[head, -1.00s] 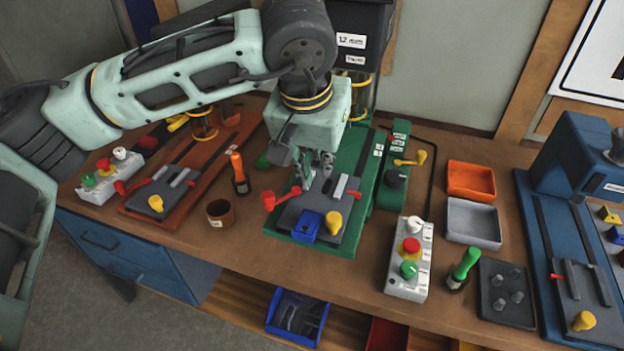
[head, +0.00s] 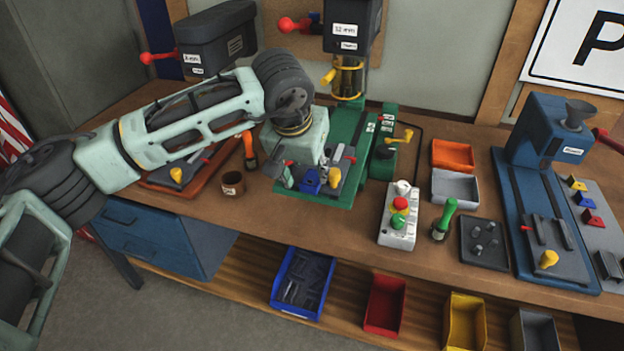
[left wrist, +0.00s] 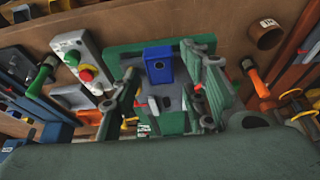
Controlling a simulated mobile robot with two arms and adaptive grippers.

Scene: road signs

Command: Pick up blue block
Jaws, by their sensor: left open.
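A blue block (head: 311,181) with a round hole in its top sits at the front left of the grey vise on the green drill press base (head: 330,200). The blue block (left wrist: 158,66) also shows in the left wrist view, with its hole facing the camera. My left gripper (head: 288,177) points down just left of the block in the head view. In the left wrist view my left gripper (left wrist: 160,72) is open, one finger on either side of the block's image; contact cannot be told. My right gripper is in no view.
A yellow knob (head: 334,178) stands close right of the block. A brown cup (head: 233,183) and an orange-handled tool (head: 250,150) stand to the left. A button box (head: 398,228) stands to the right. The bench front is clear.

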